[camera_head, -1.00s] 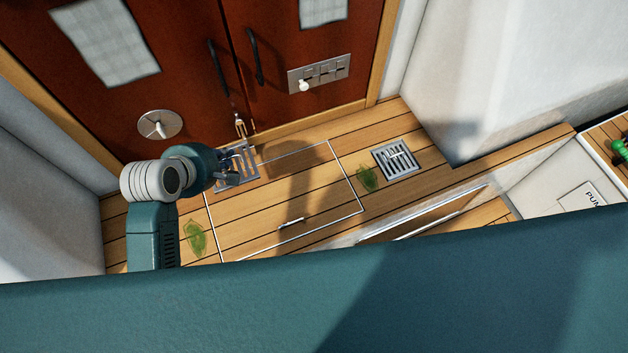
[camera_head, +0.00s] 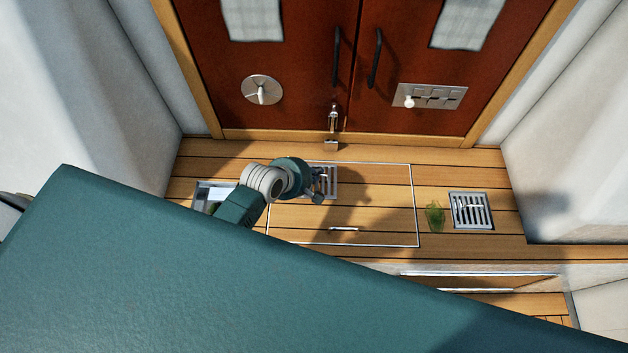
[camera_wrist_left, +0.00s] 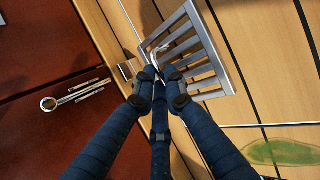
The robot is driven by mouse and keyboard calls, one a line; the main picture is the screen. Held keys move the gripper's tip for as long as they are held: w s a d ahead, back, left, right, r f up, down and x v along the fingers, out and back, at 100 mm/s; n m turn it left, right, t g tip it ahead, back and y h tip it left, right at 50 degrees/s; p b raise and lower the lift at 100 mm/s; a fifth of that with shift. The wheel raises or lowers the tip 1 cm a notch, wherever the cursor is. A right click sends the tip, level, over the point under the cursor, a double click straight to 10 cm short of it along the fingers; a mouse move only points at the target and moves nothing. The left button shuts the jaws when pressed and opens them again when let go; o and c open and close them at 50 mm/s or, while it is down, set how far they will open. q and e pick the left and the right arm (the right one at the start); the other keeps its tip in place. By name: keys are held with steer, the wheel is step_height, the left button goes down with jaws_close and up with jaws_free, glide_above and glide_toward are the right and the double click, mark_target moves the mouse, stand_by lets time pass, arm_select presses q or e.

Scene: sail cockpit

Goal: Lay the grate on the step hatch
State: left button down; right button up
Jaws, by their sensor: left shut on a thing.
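My left gripper (camera_head: 318,187) is shut on a grey slotted grate (camera_head: 328,176). In the head view the grate overlaps the far left part of the step hatch (camera_head: 380,205), a wooden panel with a pale outline and a small handle. I cannot tell whether the grate touches the wood. In the left wrist view the fingertips (camera_wrist_left: 160,74) meet at the bent handle on the grate (camera_wrist_left: 212,52), which looks tilted in the picture. Part of the hatch's left side is hidden by my arm. My right gripper is not in view.
An open drain recess (camera_head: 207,190) lies left of the hatch, partly behind my arm. A second grate (camera_head: 470,210) sits in the floor at right, beside a green leaf-like patch (camera_head: 434,215). Red doors (camera_head: 290,60) with a latch (camera_head: 333,118) stand behind. The hatch's right half is clear.

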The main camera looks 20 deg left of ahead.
arm_select(q)
step_height(320, 180, down, 4)
steer(key=shift+f+b, duration=0.1)
steer(key=shift+b, duration=0.2)
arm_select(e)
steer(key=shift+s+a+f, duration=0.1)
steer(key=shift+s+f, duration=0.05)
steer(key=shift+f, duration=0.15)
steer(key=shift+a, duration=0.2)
arm_select(q)
steer(key=c, duration=1.8)
jaws_free()
steer(key=shift+f, duration=0.1)
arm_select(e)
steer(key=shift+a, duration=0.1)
